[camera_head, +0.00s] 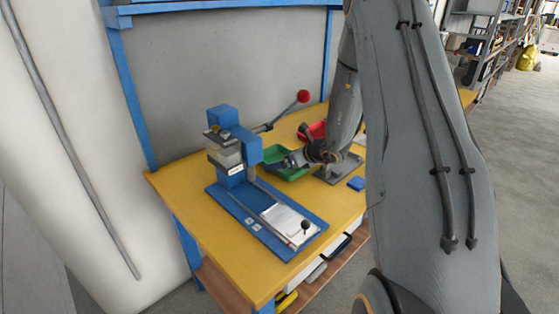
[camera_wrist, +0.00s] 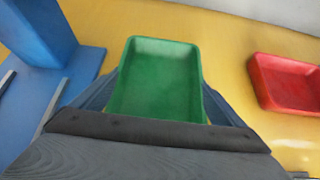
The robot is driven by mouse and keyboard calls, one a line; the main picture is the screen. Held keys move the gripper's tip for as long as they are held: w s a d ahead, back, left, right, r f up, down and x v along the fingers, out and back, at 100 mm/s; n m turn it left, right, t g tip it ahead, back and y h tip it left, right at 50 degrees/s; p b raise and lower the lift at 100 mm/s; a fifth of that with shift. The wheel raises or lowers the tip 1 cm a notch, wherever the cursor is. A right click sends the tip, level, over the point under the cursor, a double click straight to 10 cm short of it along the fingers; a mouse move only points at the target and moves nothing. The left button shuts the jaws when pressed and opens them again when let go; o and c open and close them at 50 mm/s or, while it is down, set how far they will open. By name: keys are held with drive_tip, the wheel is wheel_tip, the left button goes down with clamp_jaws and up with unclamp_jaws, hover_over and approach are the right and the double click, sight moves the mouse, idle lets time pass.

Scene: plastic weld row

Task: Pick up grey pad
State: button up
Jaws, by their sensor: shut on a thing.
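My gripper (camera_head: 288,160) is low over the green tray (camera_head: 282,166) on the yellow table, seen from far off and small in the head view. In the wrist view the green tray (camera_wrist: 155,82) shows between my two dark finger sides, beyond a dark crossbar and a grey textured surface at the bottom edge. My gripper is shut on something. The grey pad cannot be clearly made out in either view; the fingertips and what lies between them are mostly hidden.
A blue press (camera_head: 235,150) with a red-knobbed lever stands left of my gripper on a blue base. A red tray (camera_wrist: 290,82) lies right of the green one. A small blue block (camera_head: 357,183) lies on the table (camera_head: 190,195). The table's front left is clear.

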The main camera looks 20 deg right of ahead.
drive_tip(key=shift+w+f, duration=0.15)
drive_tip(key=shift+f, duration=0.1)
drive_tip(key=o, duration=0.8)
drive_tip(key=shift+f, duration=0.1)
drive_tip(key=shift+c, duration=0.2)
drive_tip(key=shift+o, duration=0.4)
